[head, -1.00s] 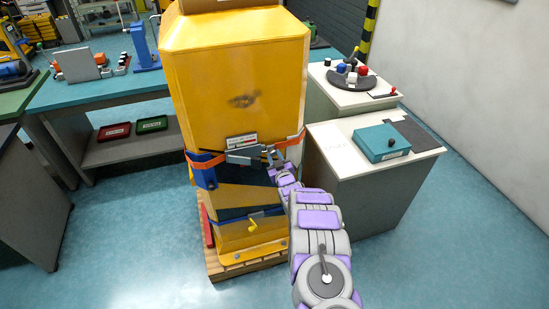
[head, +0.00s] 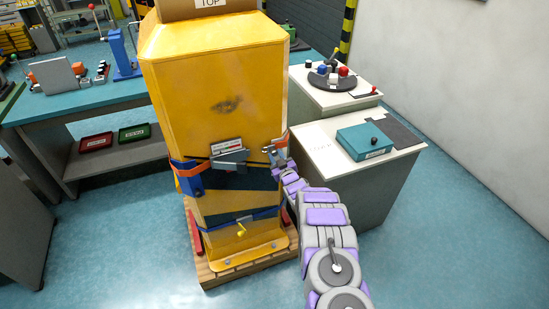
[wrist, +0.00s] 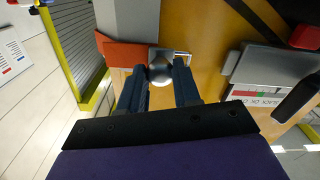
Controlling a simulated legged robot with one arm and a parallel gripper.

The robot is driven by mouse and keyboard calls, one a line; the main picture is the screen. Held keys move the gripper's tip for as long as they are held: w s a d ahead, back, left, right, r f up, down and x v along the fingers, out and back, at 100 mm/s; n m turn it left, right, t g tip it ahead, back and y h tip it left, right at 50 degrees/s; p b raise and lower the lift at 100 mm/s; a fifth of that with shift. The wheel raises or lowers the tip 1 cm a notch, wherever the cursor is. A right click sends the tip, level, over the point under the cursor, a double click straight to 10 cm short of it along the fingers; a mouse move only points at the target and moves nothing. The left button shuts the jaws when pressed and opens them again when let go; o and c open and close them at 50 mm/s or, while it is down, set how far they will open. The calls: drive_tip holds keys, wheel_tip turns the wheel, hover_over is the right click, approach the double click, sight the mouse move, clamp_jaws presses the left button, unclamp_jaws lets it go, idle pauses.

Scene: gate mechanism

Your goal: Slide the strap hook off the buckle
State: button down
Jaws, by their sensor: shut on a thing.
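The grey buckle (head: 229,160) sits on the front of the tall yellow cabinet; its edge also shows at right in the wrist view (wrist: 272,72). My gripper (head: 270,151) is to the right of the buckle, near the cabinet's right front edge. In the wrist view my gripper (wrist: 161,74) has its two blue fingers on either side of the rounded silver strap hook (wrist: 160,64) and is shut on it. The orange strap (wrist: 126,54) runs left from the hook. A strip of bare yellow panel separates hook and buckle.
The yellow cabinet (head: 215,85) stands on a wooden pallet (head: 245,272). Right of it is a white-topped bench with a teal box (head: 364,142); behind that, a bench with a round turntable (head: 332,80). Open floor lies in front.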

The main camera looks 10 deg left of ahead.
drive_tip(key=c, duration=0.8)
unclamp_jaws()
drive_tip(key=shift+w+d+r, duration=0.1)
drive_tip(key=shift+d, duration=0.05)
drive_tip(key=shift+s+d, duration=0.3)
drive_tip(key=shift+s, duration=0.2)
drive_tip(key=p+v, duration=0.2)
drive_tip(key=v, duration=1.4)
drive_tip(key=shift+s, duration=0.15)
